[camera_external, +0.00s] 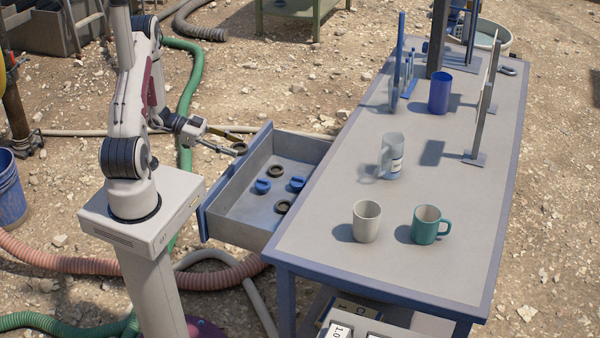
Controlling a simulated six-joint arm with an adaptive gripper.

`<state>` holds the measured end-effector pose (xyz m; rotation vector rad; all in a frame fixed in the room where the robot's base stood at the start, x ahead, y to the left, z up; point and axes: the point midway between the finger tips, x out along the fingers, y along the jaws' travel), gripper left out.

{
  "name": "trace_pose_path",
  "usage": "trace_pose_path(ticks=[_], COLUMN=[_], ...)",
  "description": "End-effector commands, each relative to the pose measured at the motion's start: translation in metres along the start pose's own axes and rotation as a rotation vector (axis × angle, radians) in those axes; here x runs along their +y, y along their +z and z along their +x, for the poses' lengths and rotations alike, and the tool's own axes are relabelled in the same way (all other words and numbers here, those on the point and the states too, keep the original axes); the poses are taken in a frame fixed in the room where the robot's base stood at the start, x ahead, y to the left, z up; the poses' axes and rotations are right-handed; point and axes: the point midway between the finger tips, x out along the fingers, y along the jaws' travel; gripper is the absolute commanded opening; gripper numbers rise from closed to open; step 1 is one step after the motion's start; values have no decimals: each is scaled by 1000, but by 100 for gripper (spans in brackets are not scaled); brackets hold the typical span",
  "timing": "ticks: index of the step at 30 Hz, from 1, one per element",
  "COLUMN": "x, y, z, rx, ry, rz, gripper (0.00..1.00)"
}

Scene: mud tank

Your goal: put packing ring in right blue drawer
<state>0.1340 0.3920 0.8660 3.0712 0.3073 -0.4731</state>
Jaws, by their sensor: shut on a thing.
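A dark packing ring (240,148) is at the tips of my gripper (236,146), whose jaws are shut on it. My gripper reaches from the left over the outer wall of an open drawer (232,233) with a blue front. The ring appears at the drawer's far left corner, above its floor; the exact height is hard to tell. Inside the drawer lie two other dark rings (275,171) and two blue round pieces (262,186). Only this one drawer is seen open.
The grey bench (330,285) stands right of the drawer. On it are a white cup (366,222), a teal mug (427,226), a pale mug (391,158), a blue cylinder (440,93) and upright racks (484,100). Hoses lie on the stony ground.

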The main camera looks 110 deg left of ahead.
Motion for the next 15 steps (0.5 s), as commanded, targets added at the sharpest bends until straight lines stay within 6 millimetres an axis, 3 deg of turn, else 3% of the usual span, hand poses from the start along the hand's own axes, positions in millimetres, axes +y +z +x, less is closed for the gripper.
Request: trace_pose_path(ticks=[7, 15], x=[24, 26], y=[-8, -10], z=[-1, -1], rx=[1, 0], ry=[94, 101], rz=[30, 34], gripper=[25, 25])
